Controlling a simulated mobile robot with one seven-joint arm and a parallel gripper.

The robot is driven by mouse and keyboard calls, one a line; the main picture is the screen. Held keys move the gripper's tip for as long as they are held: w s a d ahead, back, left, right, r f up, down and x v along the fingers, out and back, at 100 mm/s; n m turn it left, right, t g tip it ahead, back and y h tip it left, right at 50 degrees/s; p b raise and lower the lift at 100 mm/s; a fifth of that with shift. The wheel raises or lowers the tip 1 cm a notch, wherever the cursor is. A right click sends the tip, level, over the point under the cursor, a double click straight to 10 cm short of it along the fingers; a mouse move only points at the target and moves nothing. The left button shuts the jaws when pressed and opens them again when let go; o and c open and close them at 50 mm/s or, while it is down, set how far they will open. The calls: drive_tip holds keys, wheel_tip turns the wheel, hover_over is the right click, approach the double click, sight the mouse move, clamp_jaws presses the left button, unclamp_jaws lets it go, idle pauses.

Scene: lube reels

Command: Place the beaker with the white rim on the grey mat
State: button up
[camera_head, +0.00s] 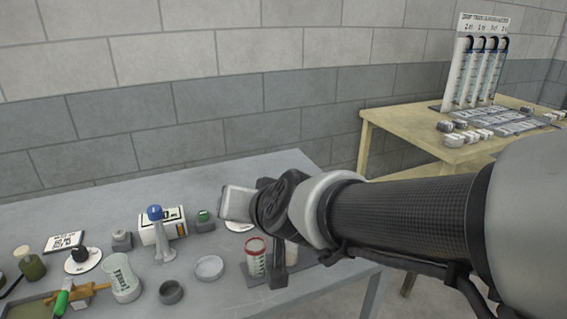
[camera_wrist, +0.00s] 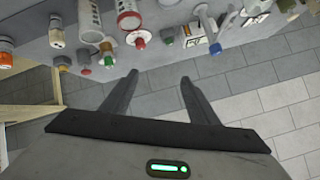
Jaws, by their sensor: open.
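A clear beaker with a pale rim and green markings (camera_head: 123,282) stands at the left front of the grey table; its rim looks white. A red-rimmed beaker (camera_head: 256,260) stands on a darker grey mat (camera_head: 251,281). A red-rimmed beaker (camera_wrist: 128,19) is beyond the fingers there.
A wooden table (camera_head: 405,120) with a rack (camera_head: 475,72) stands at the back right.

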drive_tip(key=s+d+g+h, duration=0.4)
drive_tip(key=s+d, duration=1)
drive_tip(key=d, duration=0.2)
drive_tip(key=shift+s+d+f+n+g, duration=0.3)
drive_tip(key=shift+d+f+n+g, duration=0.1)
wheel_tip(320, 180, up, 20)
drive_tip(key=p, duration=2)
